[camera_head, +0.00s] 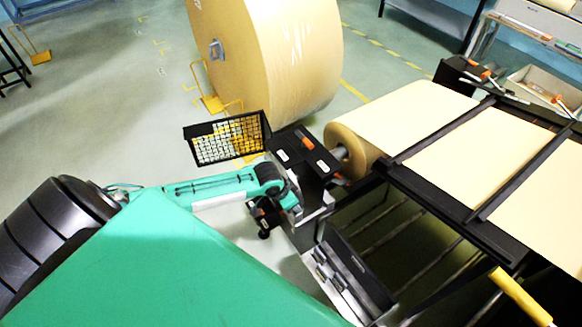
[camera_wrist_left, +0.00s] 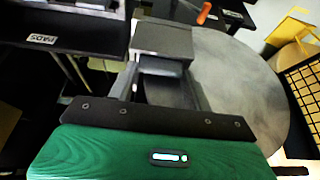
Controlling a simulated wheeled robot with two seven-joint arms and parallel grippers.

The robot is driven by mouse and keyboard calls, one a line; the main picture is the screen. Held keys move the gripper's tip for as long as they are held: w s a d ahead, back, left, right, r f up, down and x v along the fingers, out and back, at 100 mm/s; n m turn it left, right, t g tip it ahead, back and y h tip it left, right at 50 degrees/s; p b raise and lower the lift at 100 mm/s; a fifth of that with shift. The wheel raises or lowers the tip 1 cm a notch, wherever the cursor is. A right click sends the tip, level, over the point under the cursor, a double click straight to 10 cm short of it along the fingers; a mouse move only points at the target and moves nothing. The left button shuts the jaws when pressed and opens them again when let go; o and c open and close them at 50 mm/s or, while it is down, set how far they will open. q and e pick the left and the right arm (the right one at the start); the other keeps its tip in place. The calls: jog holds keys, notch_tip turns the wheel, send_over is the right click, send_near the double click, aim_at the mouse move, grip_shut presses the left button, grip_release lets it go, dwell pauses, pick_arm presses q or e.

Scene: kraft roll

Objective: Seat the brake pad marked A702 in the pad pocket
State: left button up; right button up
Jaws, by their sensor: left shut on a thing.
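My left gripper (camera_head: 266,214) is at the end of the teal arm, in front of the black stand, and its fingers are small there. In the left wrist view the left gripper (camera_wrist_left: 163,82) is shut on a grey block-shaped piece, which I take to be the brake pad (camera_wrist_left: 162,40). No A702 marking can be read on it. A black tray labelled PADS (camera_wrist_left: 40,39) is at upper left in that view; an open box with grey pieces (camera_head: 335,272) stands at lower right in the head view. I cannot make out the pad pocket. My right gripper is not in view.
A black stand (camera_head: 305,150) with orange-handled parts is beside the gripper, with a mesh panel (camera_head: 228,138) on its left. A large kraft roll (camera_head: 270,60) stands behind. The black-framed machine with paper web (camera_head: 430,110) fills the right.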

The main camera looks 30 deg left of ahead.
pick_arm(q)
jog(key=o, duration=1.4)
jog(key=shift+b+v, duration=1.1)
jog(key=shift+v, duration=5.85)
jog(key=shift+d, duration=0.1)
